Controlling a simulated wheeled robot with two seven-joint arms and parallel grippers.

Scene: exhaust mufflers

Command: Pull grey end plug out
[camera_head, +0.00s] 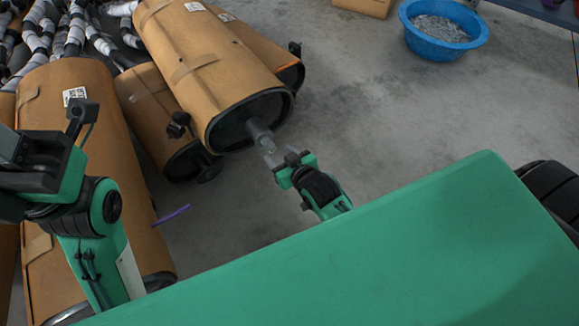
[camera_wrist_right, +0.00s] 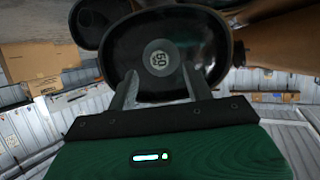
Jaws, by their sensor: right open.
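The grey end plug (camera_head: 260,132) sticks out of the dark end face of a brown-wrapped muffler (camera_head: 208,65). In the right wrist view the plug's round grey end (camera_wrist_right: 160,58) carries a printed number and sits in the middle of the black end face (camera_wrist_right: 195,60). My right gripper (camera_head: 281,158) is open just in front of the plug. In the right wrist view its two fingers (camera_wrist_right: 161,92) stand apart, left and right of the plug's end, with nothing seen between them.
More wrapped mufflers lie beside and under this one, including a large one (camera_head: 75,130) at the left. A blue basin (camera_head: 443,27) stands at the upper right. A purple strip (camera_head: 172,215) shows near the left mufflers. Grey floor (camera_head: 400,110) is clear to the right.

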